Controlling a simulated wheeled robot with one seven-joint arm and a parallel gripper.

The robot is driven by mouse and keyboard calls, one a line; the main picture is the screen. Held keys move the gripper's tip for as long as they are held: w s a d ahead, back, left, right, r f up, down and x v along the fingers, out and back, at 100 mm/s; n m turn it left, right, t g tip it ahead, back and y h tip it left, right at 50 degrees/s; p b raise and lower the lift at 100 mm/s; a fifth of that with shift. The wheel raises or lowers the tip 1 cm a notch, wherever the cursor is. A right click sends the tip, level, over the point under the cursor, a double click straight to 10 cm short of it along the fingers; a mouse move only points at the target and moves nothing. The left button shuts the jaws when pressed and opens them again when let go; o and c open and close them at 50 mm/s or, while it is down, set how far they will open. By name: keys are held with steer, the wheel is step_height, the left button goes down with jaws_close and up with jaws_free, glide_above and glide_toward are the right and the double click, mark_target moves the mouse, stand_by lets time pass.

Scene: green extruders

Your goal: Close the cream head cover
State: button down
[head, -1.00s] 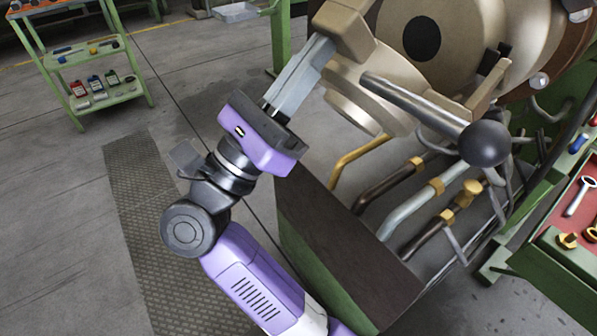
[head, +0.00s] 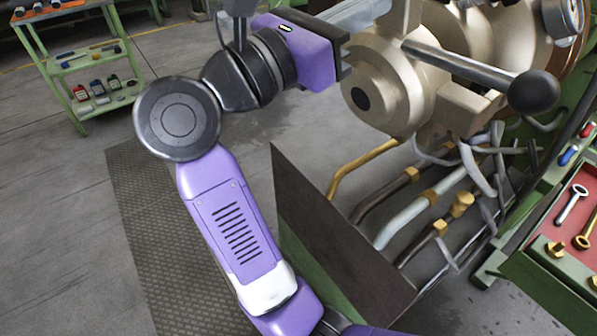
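The cream head cover (head: 385,78) is a thick round piece with a small dark hole, in the upper right of the head view. It stands in front of the cream extruder barrel (head: 470,22). A steel lever with a black ball knob (head: 533,92) extends right from it. My gripper (head: 385,10) is at the cover's upper left. Its pale grey fingers reach the cream block at the top of the cover, and their tips are hidden there. I cannot tell whether they grip the block or only touch it. The dark barrel opening is out of sight behind the cover.
Bent pipes (head: 405,205) and hoses run below the cover, beside a dark-topped green machine base (head: 345,245). A red-lined tool tray (head: 580,205) is at the right edge. A green shelf cart (head: 85,75) stands far left; floor between is open.

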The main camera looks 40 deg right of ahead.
steer(key=d+r+y, duration=0.1)
steer(key=d+r+p, duration=0.1)
steer(key=d, duration=0.1)
steer(key=shift+d+y, duration=0.15)
steer(key=shift+y, duration=0.25)
steer(key=shift+d+r+y+p, duration=0.15)
steer(key=shift+d+y+p, duration=0.2)
steer(key=shift+d, duration=0.25)
steer(key=shift+d+r+y+p, duration=0.2)
steer(key=shift+d+y, duration=0.15)
steer(key=shift+d, duration=0.2)
steer(key=shift+d, duration=0.15)
